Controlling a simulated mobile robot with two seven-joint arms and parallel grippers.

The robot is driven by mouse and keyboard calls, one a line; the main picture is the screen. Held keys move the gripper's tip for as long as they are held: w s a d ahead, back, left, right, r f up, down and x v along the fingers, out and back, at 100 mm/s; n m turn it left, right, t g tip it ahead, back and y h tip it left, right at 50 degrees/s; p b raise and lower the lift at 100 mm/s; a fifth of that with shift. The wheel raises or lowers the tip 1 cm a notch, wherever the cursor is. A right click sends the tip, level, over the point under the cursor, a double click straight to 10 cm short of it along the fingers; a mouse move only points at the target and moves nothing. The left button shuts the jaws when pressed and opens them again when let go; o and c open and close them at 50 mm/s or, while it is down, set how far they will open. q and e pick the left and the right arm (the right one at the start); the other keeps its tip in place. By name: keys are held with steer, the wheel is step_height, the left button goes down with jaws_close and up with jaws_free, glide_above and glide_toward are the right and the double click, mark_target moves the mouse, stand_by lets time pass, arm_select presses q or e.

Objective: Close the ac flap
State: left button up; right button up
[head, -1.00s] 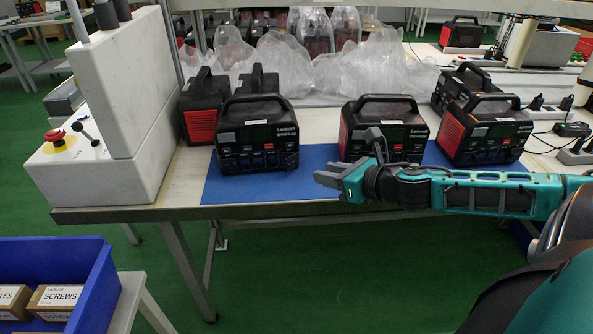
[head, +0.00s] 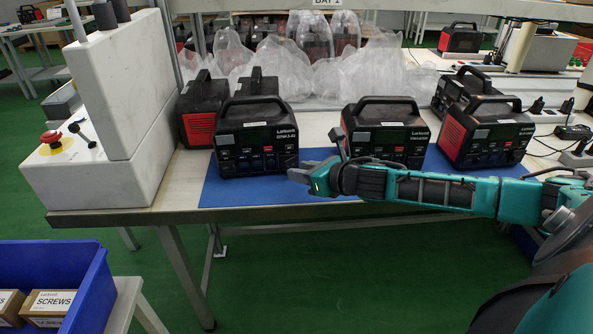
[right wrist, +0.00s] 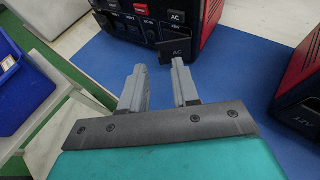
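A black and red power station (head: 257,135) with a top handle stands on the blue mat (head: 240,193). In the right wrist view its front (right wrist: 150,12) shows at the top, with labelled ports. My right gripper (head: 303,178) is in front of the station's lower right corner. In the right wrist view the gripper (right wrist: 159,72) has its fingers apart and nothing between them; the right fingertip appears close below the flap. Contact cannot be told. My left gripper is not in view.
A second power station (head: 385,132) stands right of the first, with another (head: 487,130) farther right. A white block-shaped machine (head: 105,110) with a red button is at the left. A blue bin (head: 85,275) with boxes is at the lower left. Clear plastic bags (head: 310,68) lie behind.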

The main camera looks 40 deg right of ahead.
mark_target(293, 166)
steer(key=shift+x, duration=1.25)
steer(key=shift+c, duration=0.3)
jaws_close()
